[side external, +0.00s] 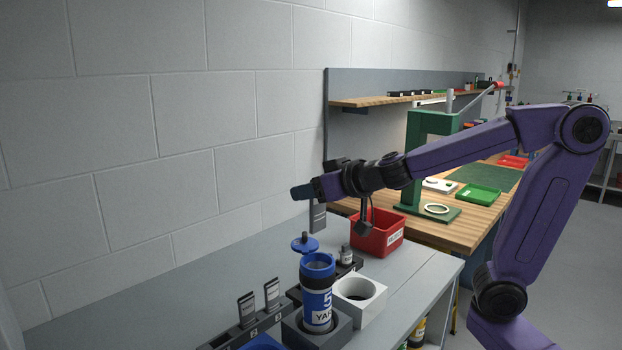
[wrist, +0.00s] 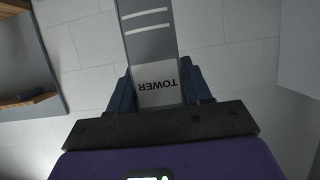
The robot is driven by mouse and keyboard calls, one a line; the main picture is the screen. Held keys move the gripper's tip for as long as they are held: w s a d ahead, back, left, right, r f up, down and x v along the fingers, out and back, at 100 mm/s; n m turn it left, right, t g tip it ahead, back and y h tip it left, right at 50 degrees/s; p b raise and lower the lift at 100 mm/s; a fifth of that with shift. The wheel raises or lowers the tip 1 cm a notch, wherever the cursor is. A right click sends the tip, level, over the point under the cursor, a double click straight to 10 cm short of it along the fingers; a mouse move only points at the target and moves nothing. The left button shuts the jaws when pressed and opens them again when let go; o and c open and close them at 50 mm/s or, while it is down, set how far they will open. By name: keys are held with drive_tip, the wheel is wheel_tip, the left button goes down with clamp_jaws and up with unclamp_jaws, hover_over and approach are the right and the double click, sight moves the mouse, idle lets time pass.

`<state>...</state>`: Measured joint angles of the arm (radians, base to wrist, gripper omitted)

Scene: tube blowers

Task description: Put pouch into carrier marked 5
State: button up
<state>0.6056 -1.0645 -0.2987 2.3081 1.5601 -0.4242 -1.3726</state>
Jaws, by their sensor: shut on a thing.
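My gripper (side external: 303,192) is shut on a grey pouch (side external: 317,216), which hangs below the fingers above the bench. In the wrist view the pouch (wrist: 150,38) sits between the fingers and shows a white label reading TOWER and two pale stripes. The blue carrier marked 5 (side external: 317,298) stands upright in a dark grey holder block, with its top open. The pouch is above the carrier and apart from it. A blue lid with a knob (side external: 305,244) is just behind the carrier's rim; I cannot tell what supports it.
A dark rack (side external: 262,324) holds two upright grey pouches left of the carrier. A white block with a round hole (side external: 371,309) stands to its right. A red bin (side external: 377,238) and a small grey item (side external: 346,256) are behind. The grey bench (side external: 180,296) is clear at left.

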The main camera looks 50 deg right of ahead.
sight(321, 215)
drive_tip(key=shift+f, duration=3)
drive_tip(key=shift+f, duration=3.15)
drive_tip(key=o, duration=1.1)
drive_tip(key=shift+s, duration=0.1)
drive_tip(key=shift+v, duration=3.7)
